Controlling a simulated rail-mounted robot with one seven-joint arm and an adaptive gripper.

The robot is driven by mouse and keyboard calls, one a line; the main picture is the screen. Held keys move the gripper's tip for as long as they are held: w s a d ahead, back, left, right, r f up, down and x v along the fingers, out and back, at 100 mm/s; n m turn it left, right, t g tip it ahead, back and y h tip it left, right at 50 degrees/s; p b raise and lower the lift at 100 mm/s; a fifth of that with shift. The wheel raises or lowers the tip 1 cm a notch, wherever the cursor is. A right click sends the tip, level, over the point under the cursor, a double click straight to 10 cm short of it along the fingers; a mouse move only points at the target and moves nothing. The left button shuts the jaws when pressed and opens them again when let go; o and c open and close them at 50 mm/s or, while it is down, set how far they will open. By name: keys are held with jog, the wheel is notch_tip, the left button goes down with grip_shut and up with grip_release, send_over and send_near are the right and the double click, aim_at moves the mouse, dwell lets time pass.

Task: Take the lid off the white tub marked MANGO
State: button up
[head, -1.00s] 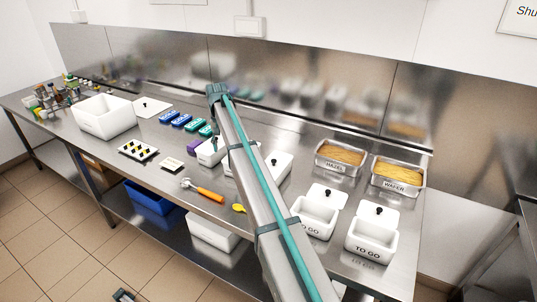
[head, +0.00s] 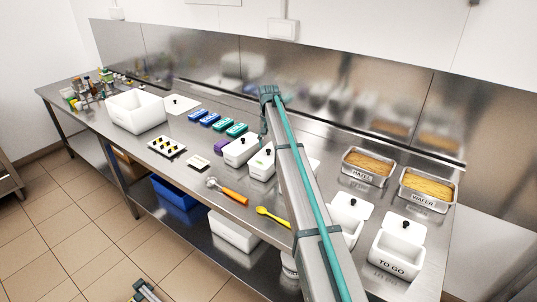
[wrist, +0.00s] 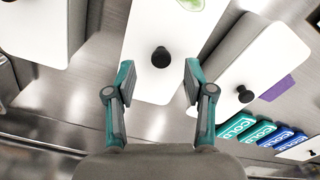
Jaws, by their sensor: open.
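Several lidded white tubs stand in a row at the middle of the bench; no MANGO mark is readable. In the wrist view, one white lid with a round black knob (wrist: 161,57) lies below my gripper (wrist: 158,82). Part of a green picture (wrist: 191,4) shows on that lid at the top edge. The fingers are open, one on each side, a little short of the knob and apart from it. This appears to be the middle tub (head: 260,168) in the head view. Another lidded tub (head: 238,153) stands to its left; a third is mostly behind my arm.
Teal and blue COLD packs (head: 222,124) and a purple block (head: 221,146) sit near the left tub. An orange-handled tool (head: 232,196) and yellow spoon (head: 272,216) lie in front. HAZEL (head: 362,178) and WAFER (head: 423,200) trays and TO GO tubs (head: 390,265) stand right.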

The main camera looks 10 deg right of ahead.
aim_at(268, 150)
jog(key=shift+f+p, duration=0.65)
jog(key=shift+f, duration=1.25)
grip_shut()
jog(key=shift+r, duration=0.2)
